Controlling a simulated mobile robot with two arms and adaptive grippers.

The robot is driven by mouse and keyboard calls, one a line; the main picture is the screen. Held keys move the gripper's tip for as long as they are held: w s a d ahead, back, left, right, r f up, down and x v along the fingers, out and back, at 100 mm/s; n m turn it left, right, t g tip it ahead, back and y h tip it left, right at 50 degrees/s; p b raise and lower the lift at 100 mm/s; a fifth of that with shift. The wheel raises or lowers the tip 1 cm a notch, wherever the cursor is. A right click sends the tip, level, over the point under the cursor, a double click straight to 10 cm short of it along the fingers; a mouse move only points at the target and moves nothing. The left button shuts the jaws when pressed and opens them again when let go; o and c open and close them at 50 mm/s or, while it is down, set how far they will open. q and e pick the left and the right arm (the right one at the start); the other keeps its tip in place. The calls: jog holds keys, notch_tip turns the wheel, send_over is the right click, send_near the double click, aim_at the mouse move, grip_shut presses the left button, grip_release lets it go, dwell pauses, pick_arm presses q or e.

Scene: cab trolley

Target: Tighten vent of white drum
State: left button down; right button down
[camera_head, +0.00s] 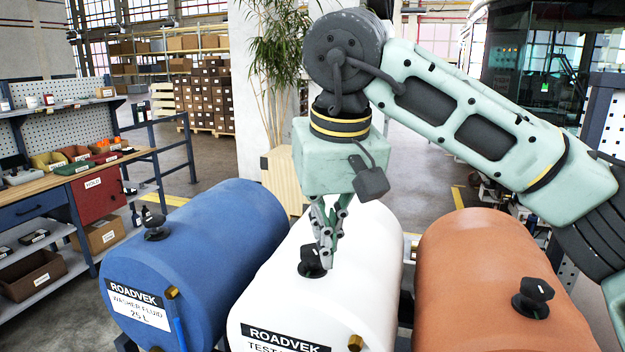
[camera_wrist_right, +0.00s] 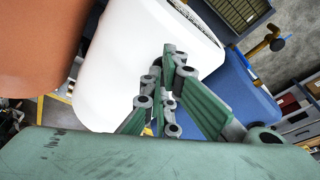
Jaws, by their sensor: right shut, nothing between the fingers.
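The white drum (camera_head: 365,262) lies on its side between a blue drum and an orange drum. Its black vent knob (camera_head: 312,262) sits on top, near the front end. My right gripper (camera_head: 328,262) points down at the knob, fingers shut and close together, at its right side; I cannot tell if they touch it. In the right wrist view the white drum (camera_wrist_right: 125,60) lies beyond the shut fingers (camera_wrist_right: 170,60), and the knob is not visible there. My left gripper is not in view.
The blue drum (camera_head: 225,235) at left and the orange drum (camera_head: 480,262) at right each carry a black knob on top. A workbench (camera_head: 60,182) with bins and shelves stands at far left. A plant (camera_head: 275,60) stands behind the drums.

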aim_at(313, 256)
jog(key=shift+x, duration=0.85)
jog(key=shift+s+d+f+b, duration=0.1)
jog(key=shift+f+b, duration=0.4)
jog(key=shift+s, duration=0.2)
jog(key=shift+w+a+p, duration=0.25)
jog(key=shift+w+p, duration=0.15)
jog(key=shift+p, duration=0.3)
jog(key=shift+s+a+r+p, duration=0.1)
jog(key=shift+a+r+p, duration=0.05)
jog(key=shift+p, duration=0.15)
